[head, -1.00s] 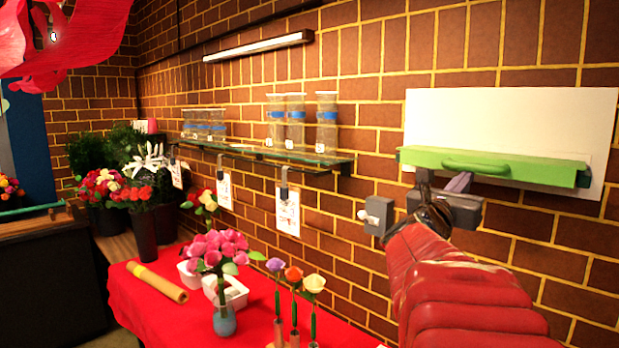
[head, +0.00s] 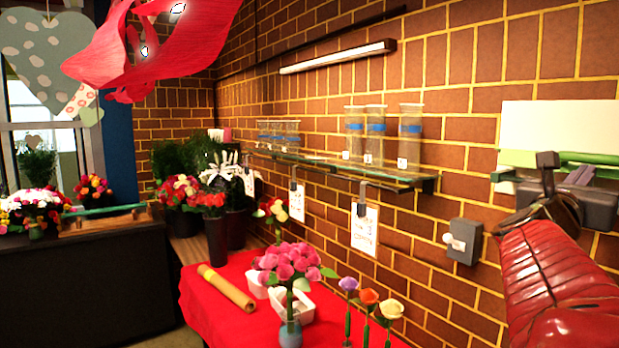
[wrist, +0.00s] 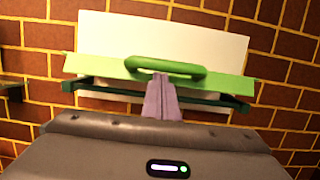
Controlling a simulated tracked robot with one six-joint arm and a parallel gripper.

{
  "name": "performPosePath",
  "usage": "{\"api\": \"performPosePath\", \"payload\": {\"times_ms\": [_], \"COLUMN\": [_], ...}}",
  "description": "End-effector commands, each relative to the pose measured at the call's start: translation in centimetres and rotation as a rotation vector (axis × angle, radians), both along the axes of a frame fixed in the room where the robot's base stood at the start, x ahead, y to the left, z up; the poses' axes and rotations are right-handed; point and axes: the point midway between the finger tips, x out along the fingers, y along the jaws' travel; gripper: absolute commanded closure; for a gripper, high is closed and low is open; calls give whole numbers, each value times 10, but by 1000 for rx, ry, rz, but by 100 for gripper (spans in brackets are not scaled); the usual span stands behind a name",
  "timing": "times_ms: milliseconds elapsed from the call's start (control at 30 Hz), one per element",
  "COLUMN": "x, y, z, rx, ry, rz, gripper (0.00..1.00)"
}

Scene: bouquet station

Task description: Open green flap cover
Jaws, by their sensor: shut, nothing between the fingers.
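The green flap cover (wrist: 100,67) spans a white panel (wrist: 200,35) on the brick wall in the wrist view. Its raised green handle (wrist: 180,66) sits near its middle, and a darker green bar (wrist: 215,99) runs below. How far the flap is tilted is unclear.
A grey switch box (head: 465,241) is on the wall left of my arm. A glass shelf (head: 350,173) holds clear tubes, with tags hanging below. A red-covered table (head: 225,310) holds flowers and a rolled yellow tube (head: 226,288).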

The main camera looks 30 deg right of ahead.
Motion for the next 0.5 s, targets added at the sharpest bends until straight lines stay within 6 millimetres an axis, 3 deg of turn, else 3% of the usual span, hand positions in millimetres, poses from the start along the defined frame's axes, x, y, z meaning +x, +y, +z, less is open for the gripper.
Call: {"api": "performPosePath", "payload": {"times_ms": [500], "x": [3], "y": [-28], "z": [79], "rx": [-2], "ry": [-2], "rz": [-1], "gripper": [100]}}
